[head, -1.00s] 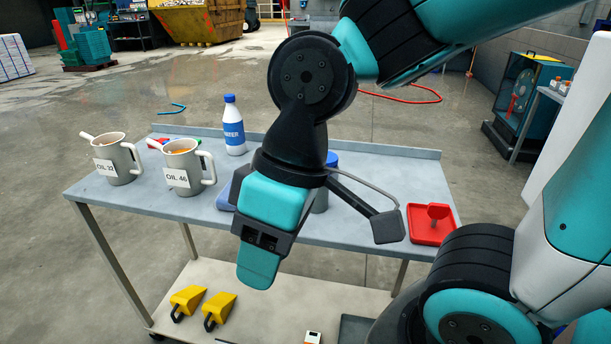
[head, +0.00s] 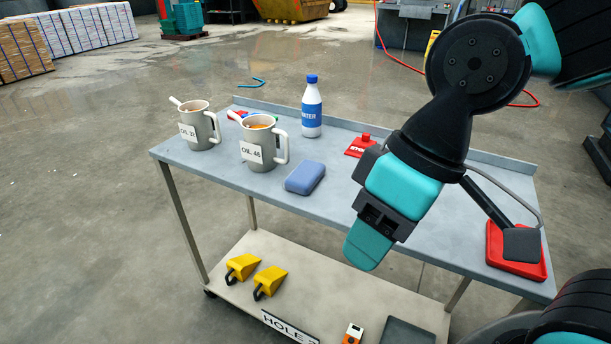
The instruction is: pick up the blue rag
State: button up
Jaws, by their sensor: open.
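The blue rag (head: 305,177) is a thick, folded-looking block with rounded corners. It lies flat on the grey top of the cart (head: 225,165), right of the mug labelled OIL 46, and nothing covers it. My gripper (head: 374,236) hangs in front of the cart's near edge, to the right of the rag and lower in the picture. It is open, apart from the rag, with nothing visible in it.
Two mugs (head: 199,127) (head: 259,146) stand left of the rag. A water bottle (head: 312,108) stands behind it. A red block marked STOP (head: 361,146) and a red tray (head: 516,262) lie to the right. Yellow wedges (head: 268,281) lie on the lower shelf.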

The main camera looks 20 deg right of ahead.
aim_at(304, 178)
jog(key=k, duration=1.25)
jog(key=u, duration=0.65)
jog(key=i, duration=0.7)
jog(key=u, duration=0.45)
jog(key=i, duration=0.75)
jog(key=z, duration=0.55)
jog(key=i, duration=0.6)
jog(key=z, duration=1.1)
jog(key=i, duration=0.3)
jog(key=z, duration=0.2)
